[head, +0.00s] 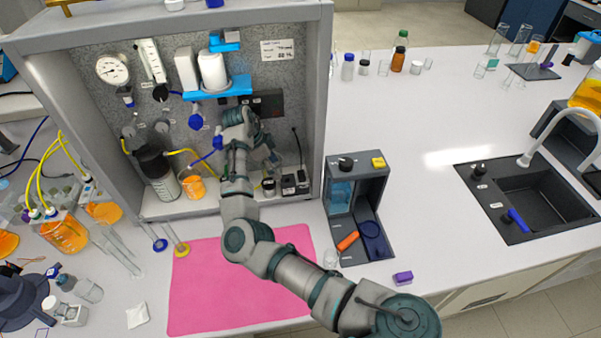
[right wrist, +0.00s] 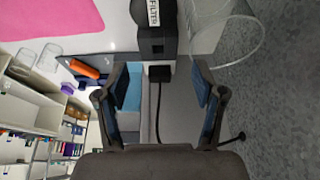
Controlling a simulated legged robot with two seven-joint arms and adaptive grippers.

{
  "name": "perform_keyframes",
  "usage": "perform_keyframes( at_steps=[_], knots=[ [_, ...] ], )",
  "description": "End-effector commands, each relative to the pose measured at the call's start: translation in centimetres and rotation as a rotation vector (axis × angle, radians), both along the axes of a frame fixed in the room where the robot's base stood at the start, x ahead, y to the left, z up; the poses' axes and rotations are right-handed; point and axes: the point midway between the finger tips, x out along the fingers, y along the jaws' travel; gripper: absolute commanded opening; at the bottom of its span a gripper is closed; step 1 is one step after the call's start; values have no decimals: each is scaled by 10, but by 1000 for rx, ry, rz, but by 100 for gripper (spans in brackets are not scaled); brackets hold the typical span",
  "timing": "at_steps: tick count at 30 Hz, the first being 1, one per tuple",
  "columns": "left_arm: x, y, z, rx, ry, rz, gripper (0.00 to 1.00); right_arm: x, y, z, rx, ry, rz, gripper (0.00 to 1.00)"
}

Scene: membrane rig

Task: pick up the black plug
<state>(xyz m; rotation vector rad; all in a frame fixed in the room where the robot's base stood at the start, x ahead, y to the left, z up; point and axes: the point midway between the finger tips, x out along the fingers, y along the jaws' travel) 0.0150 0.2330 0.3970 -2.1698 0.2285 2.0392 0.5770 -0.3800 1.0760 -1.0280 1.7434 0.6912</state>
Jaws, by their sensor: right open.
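The black plug (right wrist: 160,73) is a small dark block with a black cable, seen between my right fingers in the right wrist view. It sits against a dark box with a white label (right wrist: 155,40). In the head view the plug (head: 302,180) is at the right end of the small black boxes (head: 288,186) on the rig's floor. My right gripper (head: 270,160) is inside the rig, left of and above the plug. In the right wrist view my right gripper (right wrist: 158,98) is open, with one finger on either side of the plug's line, not touching it. My left gripper is not in view.
The rig's right wall (head: 318,110) stands close beside the plug. A grey unit with a yellow button (head: 378,162) stands outside it. An amber beaker (head: 193,187) and a dark-topped bottle (head: 160,175) stand at the rig's left. The pink mat (head: 200,290) is bare in front.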

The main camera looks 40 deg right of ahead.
Motion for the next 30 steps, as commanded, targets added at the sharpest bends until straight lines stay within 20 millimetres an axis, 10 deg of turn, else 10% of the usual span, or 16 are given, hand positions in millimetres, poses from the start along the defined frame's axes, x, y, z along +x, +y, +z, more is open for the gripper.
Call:
perform_keyframes(
  at_steps=[9, 30],
  knots=[
    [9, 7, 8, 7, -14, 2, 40, -28, -57, -2, 2, 2, 0, 69],
    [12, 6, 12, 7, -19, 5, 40, -41, -77, -48, 1, 3, 2, 69]
  ],
)
